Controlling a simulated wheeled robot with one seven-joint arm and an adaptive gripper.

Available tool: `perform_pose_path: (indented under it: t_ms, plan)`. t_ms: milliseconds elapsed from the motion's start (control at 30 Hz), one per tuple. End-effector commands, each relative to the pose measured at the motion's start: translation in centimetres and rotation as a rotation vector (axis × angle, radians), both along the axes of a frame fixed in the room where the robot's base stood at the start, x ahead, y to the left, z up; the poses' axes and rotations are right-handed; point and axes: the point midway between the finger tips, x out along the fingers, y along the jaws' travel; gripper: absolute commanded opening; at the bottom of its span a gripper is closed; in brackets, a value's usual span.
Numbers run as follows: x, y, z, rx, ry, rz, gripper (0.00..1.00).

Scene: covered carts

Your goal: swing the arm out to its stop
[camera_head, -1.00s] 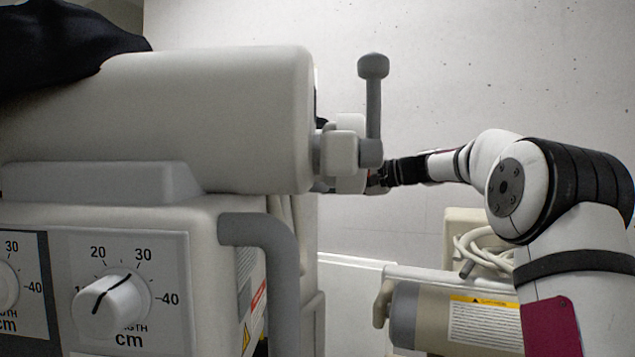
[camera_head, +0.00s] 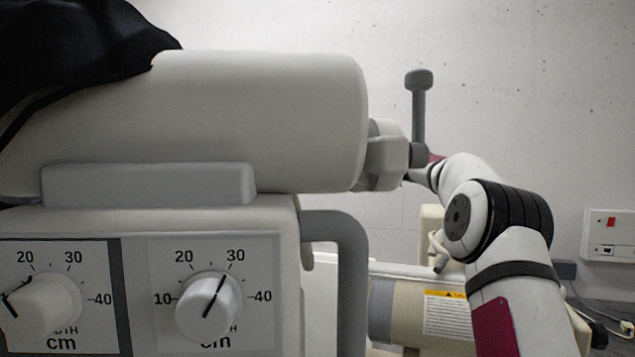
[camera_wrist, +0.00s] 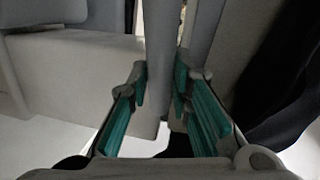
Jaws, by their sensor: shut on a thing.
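A large pale cylindrical housing (camera_head: 265,120) lies across the top of a cart (camera_head: 270,215) in the head view. At its right end are a pale jointed block (camera_head: 390,155) and an upright grey lever (camera_head: 419,115) with a knob on top. My arm reaches in from the right, and its end is hidden behind this block in the head view. In the wrist view, my gripper (camera_wrist: 163,95) has its teal-padded fingers on both sides of a grey bar (camera_wrist: 160,50) and is shut on it. Which part of the cart this bar belongs to is unclear.
The cart front has two dials (camera_head: 210,305) and a grey bent rail (camera_head: 345,265) at its right. A second, lower beige machine (camera_head: 400,315) with a warning label stands behind. A wall box (camera_head: 610,235) with a red switch is at right. Black cloth (camera_head: 80,60) drapes the upper left.

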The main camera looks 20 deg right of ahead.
Motion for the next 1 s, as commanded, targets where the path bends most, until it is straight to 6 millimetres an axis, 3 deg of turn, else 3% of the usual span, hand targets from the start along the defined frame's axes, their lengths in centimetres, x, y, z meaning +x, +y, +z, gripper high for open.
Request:
perform_pose_path:
  t_ms: [67, 100, 167, 200, 567, 1000]
  plan:
    - [0.1, 0.3, -0.9, -0.003, 0.016, 0.013, 0.0]
    - [0.1, 0.3, -0.9, -0.003, 0.016, 0.013, 0.24]
    - [0.1, 0.3, -0.9, -0.003, 0.016, 0.012, 0.37]
    - [0.1, 0.3, -0.8, -0.003, 0.014, 0.011, 0.4]
    - [-0.3, -0.3, -0.3, -0.003, 0.006, 0.003, 0.4]
    - [-5.1, -6.5, 1.1, -0.004, 0.006, 0.002, 0.4]
